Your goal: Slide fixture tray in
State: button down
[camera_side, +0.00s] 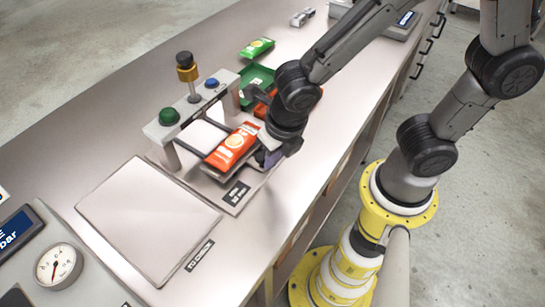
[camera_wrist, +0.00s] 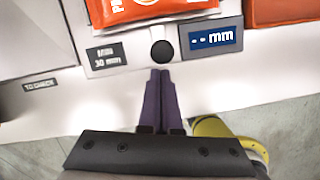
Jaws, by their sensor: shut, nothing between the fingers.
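The fixture tray (camera_side: 212,172) is a light plate at the front of a grey gauge with a bridge (camera_side: 178,124) over it. An orange packet (camera_side: 231,146) lies on the tray, sticking out in front of the bridge. In the wrist view the packet (camera_wrist: 150,10) shows at the top edge, above a round black knob (camera_wrist: 161,52) on the front. My gripper (camera_wrist: 161,75) has purple fingers, shut together and empty, with their tips just short of the knob; I cannot tell whether they touch. In the side view my gripper (camera_side: 268,158) is at the tray's front right, partly hidden by my wrist.
A green button (camera_side: 169,116) and a blue button (camera_side: 212,82) top the bridge. A green tray (camera_side: 258,76) with orange packets stands behind my wrist. A green packet (camera_side: 257,47) lies farther back. A flat pale plate (camera_side: 148,215) is at left. A display (camera_wrist: 212,37) reads "-- mm".

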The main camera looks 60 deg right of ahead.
aim_at(227, 143)
jog(key=w, duration=1.1)
jog(key=shift+w, duration=0.4)
jog(key=shift+s, duration=0.1)
